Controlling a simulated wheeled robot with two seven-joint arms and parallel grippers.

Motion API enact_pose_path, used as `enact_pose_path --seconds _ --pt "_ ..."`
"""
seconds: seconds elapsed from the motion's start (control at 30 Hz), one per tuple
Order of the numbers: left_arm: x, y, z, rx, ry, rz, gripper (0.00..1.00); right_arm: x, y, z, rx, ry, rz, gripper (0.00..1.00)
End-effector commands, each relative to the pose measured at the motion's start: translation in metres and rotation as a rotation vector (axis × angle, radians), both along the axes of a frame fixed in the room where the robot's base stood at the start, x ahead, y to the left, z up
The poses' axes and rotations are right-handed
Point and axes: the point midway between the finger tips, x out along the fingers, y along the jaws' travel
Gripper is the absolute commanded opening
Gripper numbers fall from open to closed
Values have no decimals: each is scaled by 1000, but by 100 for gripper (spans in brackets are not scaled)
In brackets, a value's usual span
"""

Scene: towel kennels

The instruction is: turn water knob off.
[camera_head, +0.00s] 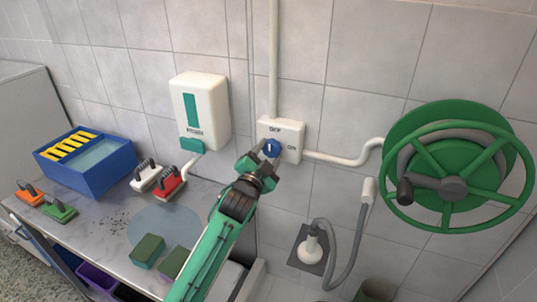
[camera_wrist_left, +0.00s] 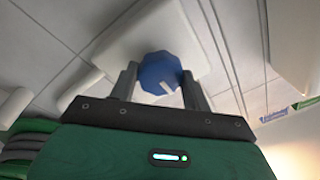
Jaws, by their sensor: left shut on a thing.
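The blue water knob (camera_head: 272,148) sits on a white wall box (camera_head: 290,139) marked OFF above and ON to the right. Its white mark looks nearly upright, toward OFF. The knob also shows in the left wrist view (camera_wrist_left: 158,70), with its white mark near the lower edge. My left gripper (camera_head: 263,157) reaches up to the box, and its fingers are shut on the knob, one on each side. Its fingers also show in the left wrist view (camera_wrist_left: 158,82). My right gripper is not in view.
A white pipe runs up from the box and another goes right to a green hose reel (camera_head: 450,165). A white dispenser (camera_head: 200,110) hangs to the left. A counter below holds a blue bin (camera_head: 85,170), brushes and sponges (camera_head: 147,250). A grey hose (camera_head: 352,240) hangs lower right.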

Motion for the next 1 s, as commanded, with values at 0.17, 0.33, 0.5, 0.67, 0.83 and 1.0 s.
enact_pose_path --seconds 0.17,0.33,0.5,0.67,0.83,1.0 --pt "0 0 -2 -5 6 0 26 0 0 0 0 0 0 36" --pt "0 0 -2 -4 6 0 25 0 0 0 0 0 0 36" --pt "0 0 -2 -4 5 -1 70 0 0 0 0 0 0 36" --pt "0 0 -1 -4 3 -1 70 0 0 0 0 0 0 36" --pt "-3 1 -2 -3 2 0 70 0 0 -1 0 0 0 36" --pt "-19 8 -6 -3 3 -1 70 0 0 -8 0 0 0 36"
